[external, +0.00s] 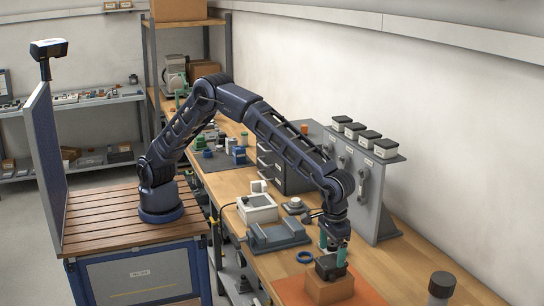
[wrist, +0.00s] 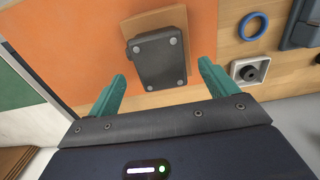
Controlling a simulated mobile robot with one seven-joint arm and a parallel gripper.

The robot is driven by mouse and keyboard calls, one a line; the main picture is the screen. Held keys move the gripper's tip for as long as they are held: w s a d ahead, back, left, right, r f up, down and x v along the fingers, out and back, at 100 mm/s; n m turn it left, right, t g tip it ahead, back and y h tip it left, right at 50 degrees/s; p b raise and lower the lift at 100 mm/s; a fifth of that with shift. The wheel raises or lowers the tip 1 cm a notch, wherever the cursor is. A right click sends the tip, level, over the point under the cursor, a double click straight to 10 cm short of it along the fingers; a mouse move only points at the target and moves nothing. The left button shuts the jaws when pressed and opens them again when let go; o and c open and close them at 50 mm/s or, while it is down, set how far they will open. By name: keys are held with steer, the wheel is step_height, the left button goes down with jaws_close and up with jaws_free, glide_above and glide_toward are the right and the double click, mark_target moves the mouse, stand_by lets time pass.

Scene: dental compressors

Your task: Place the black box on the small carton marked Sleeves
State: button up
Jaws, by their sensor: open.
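The black box (external: 329,267) rests on top of a small brown carton (external: 331,289) on the orange mat. In the wrist view the black box (wrist: 158,58) lies over the carton (wrist: 157,18), whose edges show beyond it. No marking on the carton is readable. My gripper (external: 333,256) has green fingers. It is open, with one finger on each side of the black box in the wrist view (wrist: 163,84). The fingers seem apart from the box in the wrist view; in the external view they overlap it.
The orange mat (external: 292,291) covers the bench's front part. A blue ring (external: 305,257) lies left of the carton, near a grey fixture (external: 277,235). A dark-topped jar (external: 441,287) stands at the right. A grey panel (external: 364,185) with several black-lidded containers stands behind.

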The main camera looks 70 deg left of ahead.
mark_target(331, 260)
step_height(331, 260, up, 8)
steer(key=f, duration=0.1)
steer(key=w+a+r, duration=0.4)
steer(key=a+r, duration=0.2)
steer(key=a, duration=0.4)
steer(key=w+a+r, duration=0.4)
steer(key=a+r, duration=0.1)
steer(key=a, duration=0.4)
steer(key=a+r+t+h, duration=0.1)
steer(key=a+r, duration=0.3)
steer(key=a, duration=0.8)
steer(key=a+r+t, duration=0.1)
steer(key=a+r, duration=0.3)
steer(key=a, duration=0.8)
steer(key=s+a+t, duration=0.1)
steer(key=s+a, duration=0.3)
steer(key=a, duration=0.5)
steer(key=s+a, duration=0.5)
steer(key=a, duration=0.5)
steer(key=s+a+f, duration=0.3)
steer(key=s+a, duration=0.3)
steer(key=s, duration=0.1)
steer(key=s+a+f+t+y, duration=0.1)
steer(key=s+a+f, duration=0.3)
steer(key=s+a, duration=0.3)
steer(key=shift+s+t, duration=0.3)
steer(key=shift+s, duration=0.5)
